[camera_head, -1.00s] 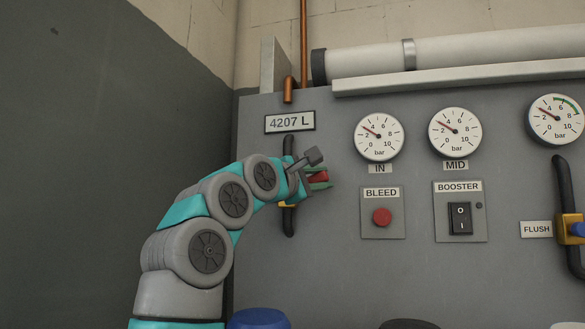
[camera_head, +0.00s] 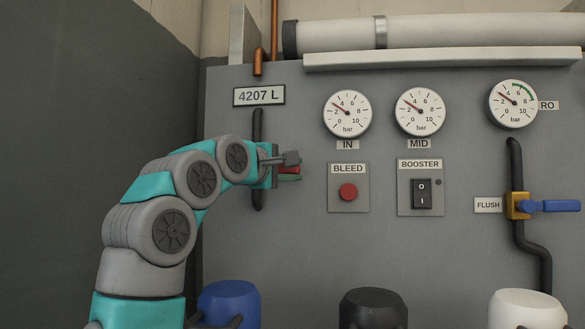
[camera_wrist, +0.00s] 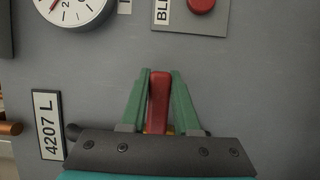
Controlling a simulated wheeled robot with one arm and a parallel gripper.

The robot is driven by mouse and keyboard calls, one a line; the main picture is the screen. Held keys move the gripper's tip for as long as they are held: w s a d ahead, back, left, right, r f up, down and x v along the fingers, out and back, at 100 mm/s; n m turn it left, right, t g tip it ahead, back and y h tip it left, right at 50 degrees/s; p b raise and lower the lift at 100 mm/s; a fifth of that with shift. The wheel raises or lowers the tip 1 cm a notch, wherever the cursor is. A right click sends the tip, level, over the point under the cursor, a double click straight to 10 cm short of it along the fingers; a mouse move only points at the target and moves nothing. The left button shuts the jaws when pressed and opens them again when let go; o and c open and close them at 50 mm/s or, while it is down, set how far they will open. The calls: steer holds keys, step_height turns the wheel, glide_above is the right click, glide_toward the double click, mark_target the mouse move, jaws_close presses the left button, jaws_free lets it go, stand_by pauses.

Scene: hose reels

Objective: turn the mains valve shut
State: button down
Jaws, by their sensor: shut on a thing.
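The mains valve's red lever (camera_wrist: 158,96) stands between the two green fingers of my gripper (camera_wrist: 160,88) in the wrist view, and the fingers are shut on it. A bit of the brass valve body (camera_wrist: 157,131) shows at its base. In the head view my gripper (camera_head: 289,172) is at the left of the panel, with a sliver of the red lever (camera_head: 290,169) showing. The lever points right, nearly square across the upright black pipe (camera_head: 258,128). My wrist hides the valve body there.
The BLEED button (camera_head: 348,192) and BOOSTER switch (camera_head: 421,194) are to the right of my gripper. The blue FLUSH lever (camera_head: 560,206) is farther right. Blue (camera_head: 229,302), black (camera_head: 373,308) and white (camera_head: 526,308) canisters stand below.

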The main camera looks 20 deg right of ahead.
steer(key=shift+f, duration=0.1)
steer(key=c, duration=0.6)
jaws_free()
steer(key=shift+c, duration=0.2)
steer(key=v, duration=0.7)
steer(key=shift+s+a+b, duration=0.25)
steer(key=shift+a+b, duration=0.05)
steer(key=shift+a, duration=0.05)
